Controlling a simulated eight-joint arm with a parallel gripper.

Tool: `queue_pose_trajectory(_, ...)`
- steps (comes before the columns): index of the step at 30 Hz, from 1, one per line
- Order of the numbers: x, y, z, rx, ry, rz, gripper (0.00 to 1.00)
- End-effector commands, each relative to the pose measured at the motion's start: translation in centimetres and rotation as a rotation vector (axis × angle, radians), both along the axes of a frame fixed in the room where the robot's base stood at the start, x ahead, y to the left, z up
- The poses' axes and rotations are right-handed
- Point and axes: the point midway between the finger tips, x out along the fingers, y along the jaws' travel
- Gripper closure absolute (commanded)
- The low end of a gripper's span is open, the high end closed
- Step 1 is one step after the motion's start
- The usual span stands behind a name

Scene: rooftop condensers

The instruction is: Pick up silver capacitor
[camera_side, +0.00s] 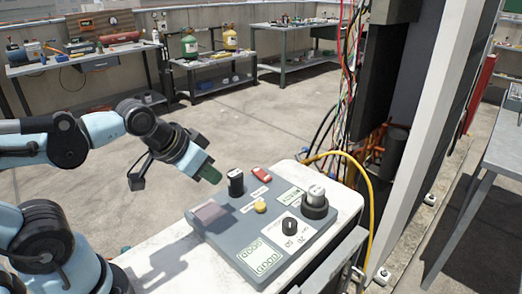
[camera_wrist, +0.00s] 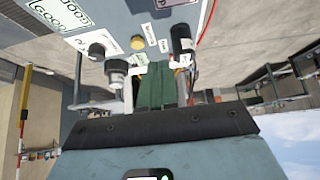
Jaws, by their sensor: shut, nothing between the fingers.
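The silver capacitor (camera_side: 316,194) stands upright in a round black holder (camera_side: 314,208) at the right side of a grey tilted panel (camera_side: 232,228). A silver cylinder that looks like it shows left of my fingers in the wrist view (camera_wrist: 116,68). My gripper (camera_side: 209,174) has green fingertips, which are shut and empty. It is above and left of the panel in the side view, well apart from the capacitor. The green fingers also show at the middle of the wrist view (camera_wrist: 155,86).
The panel also carries a black cylinder (camera_side: 236,183), a red part (camera_side: 262,174), a yellow button (camera_side: 260,207) and a black knob (camera_side: 290,226). A yellow cable (camera_side: 369,200) arches beside the white work surface, near the open cabinet wiring.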

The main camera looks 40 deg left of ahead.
Motion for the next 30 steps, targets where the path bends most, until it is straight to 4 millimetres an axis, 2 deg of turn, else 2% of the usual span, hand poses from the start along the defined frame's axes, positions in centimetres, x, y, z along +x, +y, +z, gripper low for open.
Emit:
queue_pose_trajectory(13, -0.05, 0.00, -0.03, 0.000, -0.003, 0.000, 0.98)
queue_pose_trajectory(26, -0.04, 0.00, -0.03, 0.000, -0.002, 0.000, 0.33)
queue_pose_trajectory(27, -0.04, 0.00, -0.03, 0.000, -0.002, 0.000, 0.29)
queue_pose_trajectory(30, -0.04, 0.00, -0.03, 0.000, -0.002, 0.000, 0.29)
